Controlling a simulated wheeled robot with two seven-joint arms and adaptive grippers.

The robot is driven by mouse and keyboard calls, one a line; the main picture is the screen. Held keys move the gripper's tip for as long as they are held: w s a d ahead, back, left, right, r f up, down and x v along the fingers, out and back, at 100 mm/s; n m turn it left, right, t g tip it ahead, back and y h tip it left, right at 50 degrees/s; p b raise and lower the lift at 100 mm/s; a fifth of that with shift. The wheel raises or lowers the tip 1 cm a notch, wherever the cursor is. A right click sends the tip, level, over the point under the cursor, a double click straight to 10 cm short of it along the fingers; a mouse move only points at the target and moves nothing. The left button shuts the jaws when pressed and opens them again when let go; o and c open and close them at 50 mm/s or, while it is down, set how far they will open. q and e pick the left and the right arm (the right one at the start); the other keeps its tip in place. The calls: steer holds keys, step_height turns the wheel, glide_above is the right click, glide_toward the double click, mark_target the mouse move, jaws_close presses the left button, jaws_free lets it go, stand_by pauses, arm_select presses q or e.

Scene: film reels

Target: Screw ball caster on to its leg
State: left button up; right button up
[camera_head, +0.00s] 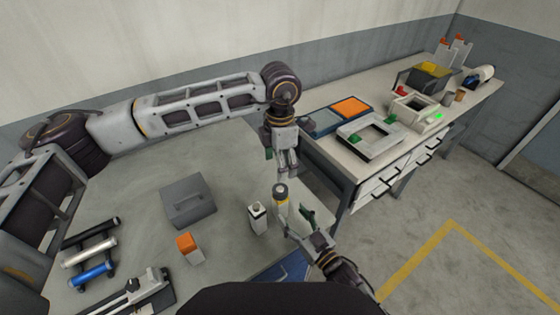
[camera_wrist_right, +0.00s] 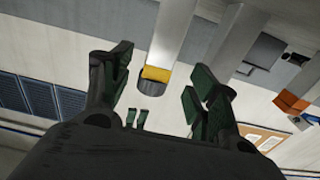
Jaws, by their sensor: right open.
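A pale post-like piece with a yellow band and a dark cap (camera_head: 281,195) stands at the middle of the head view. I take it for the leg; I cannot tell whether the dark cap is the caster. In the right wrist view its yellow band (camera_wrist_right: 156,74) and dark end show between my fingers. My right gripper (camera_head: 301,221) is open beside the piece, to its lower right; its fingers (camera_wrist_right: 158,82) are wide apart in the wrist view. My left gripper (camera_head: 282,167) points down just above the cap. I cannot tell whether it holds anything.
A grey case (camera_head: 187,199), an orange-topped block (camera_head: 189,248), a pale dark-topped bottle (camera_head: 257,217) and several rollers (camera_head: 90,253) stand at left. A workbench (camera_head: 345,163) with trays and frames lies at right. The floor by the yellow line (camera_head: 420,252) is clear.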

steer(key=shift+v, duration=2.25)
